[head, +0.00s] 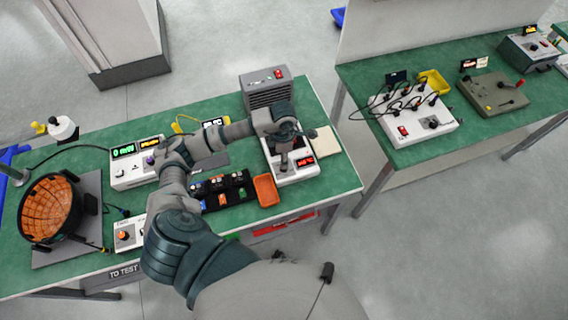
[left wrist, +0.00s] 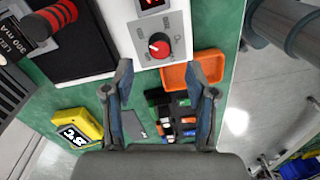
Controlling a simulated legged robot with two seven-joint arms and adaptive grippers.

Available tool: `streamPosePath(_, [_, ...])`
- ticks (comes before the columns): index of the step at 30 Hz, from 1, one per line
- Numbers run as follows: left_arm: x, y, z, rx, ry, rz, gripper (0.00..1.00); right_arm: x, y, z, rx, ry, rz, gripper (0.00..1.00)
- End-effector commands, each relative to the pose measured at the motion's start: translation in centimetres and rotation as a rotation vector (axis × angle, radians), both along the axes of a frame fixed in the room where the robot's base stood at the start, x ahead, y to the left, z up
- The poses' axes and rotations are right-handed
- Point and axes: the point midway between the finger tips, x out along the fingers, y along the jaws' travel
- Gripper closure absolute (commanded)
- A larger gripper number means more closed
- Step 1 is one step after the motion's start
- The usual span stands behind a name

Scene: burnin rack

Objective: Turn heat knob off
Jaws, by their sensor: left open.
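A white control box (left wrist: 177,22) with a red display carries a round red knob (left wrist: 158,46) on a grey panel, seen in the left wrist view. In the head view the same box (head: 290,174) stands on the green bench, its red display facing front. The knob is hidden there by my gripper and wrist. My left gripper (left wrist: 160,74) is open and empty, its fingertips apart, one to either side below the knob in the wrist view. In the head view the left gripper (head: 284,158) hangs over the box. My right gripper is not seen.
An orange tray (head: 266,191) and a black organiser (head: 222,199) with coloured parts lie left of the box. A grey vented unit (head: 266,94) stands behind it. A white meter unit (head: 128,180) and orange-lined bowl (head: 50,210) are further left. A second bench (head: 440,148) stands right.

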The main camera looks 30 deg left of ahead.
Motion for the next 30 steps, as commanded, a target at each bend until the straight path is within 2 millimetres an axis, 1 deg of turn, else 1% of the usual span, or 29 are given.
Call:
streamPosePath(1, [-0.2, -0.1, -1.2, -0.001, 0.005, 0.000, 0.43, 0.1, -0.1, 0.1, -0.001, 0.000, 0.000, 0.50])
streamPosePath(3, [-0.2, -0.1, -2.5, -0.001, 0.004, 0.001, 0.43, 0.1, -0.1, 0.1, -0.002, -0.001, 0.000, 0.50])
streamPosePath(6, [-0.2, -0.1, -4.0, 0.000, 0.002, 0.001, 0.43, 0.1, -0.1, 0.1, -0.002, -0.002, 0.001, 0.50])
streamPosePath(9, [-0.2, -0.2, -5.1, -0.001, 0.002, 0.000, 0.43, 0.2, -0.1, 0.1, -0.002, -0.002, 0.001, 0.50])
streamPosePath(13, [-0.2, -0.3, -5.7, 0.000, 0.000, 0.000, 0.43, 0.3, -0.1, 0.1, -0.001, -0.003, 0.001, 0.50])
streamPosePath(20, [-0.2, -0.3, -5.8, -0.001, -0.001, 0.000, 0.43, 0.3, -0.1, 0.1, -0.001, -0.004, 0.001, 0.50])
streamPosePath(21, [-0.2, -0.2, -5.8, -0.001, -0.001, 0.000, 0.45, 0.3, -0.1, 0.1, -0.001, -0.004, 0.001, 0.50])
streamPosePath(23, [-0.2, -0.2, -5.8, -0.001, -0.001, 0.000, 0.60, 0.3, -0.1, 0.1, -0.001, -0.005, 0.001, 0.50])
streamPosePath(24, [-0.2, -0.2, -5.8, -0.001, -0.001, 0.000, 0.71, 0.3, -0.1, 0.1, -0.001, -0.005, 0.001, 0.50])
streamPosePath(26, [-0.2, -0.1, -5.8, -0.001, -0.001, 0.000, 0.85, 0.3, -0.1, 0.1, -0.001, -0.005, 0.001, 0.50])
streamPosePath(27, [-0.2, -0.1, -5.8, -0.001, -0.001, 0.000, 0.95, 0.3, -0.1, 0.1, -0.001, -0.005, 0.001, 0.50])
streamPosePath(28, [-0.2, -0.1, -5.8, -0.001, -0.001, 0.000, 1.00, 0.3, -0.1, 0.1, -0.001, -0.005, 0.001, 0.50])
streamPosePath(30, [-0.2, -0.1, -5.8, 0.000, 0.000, 0.000, 1.00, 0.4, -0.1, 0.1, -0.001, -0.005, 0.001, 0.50])
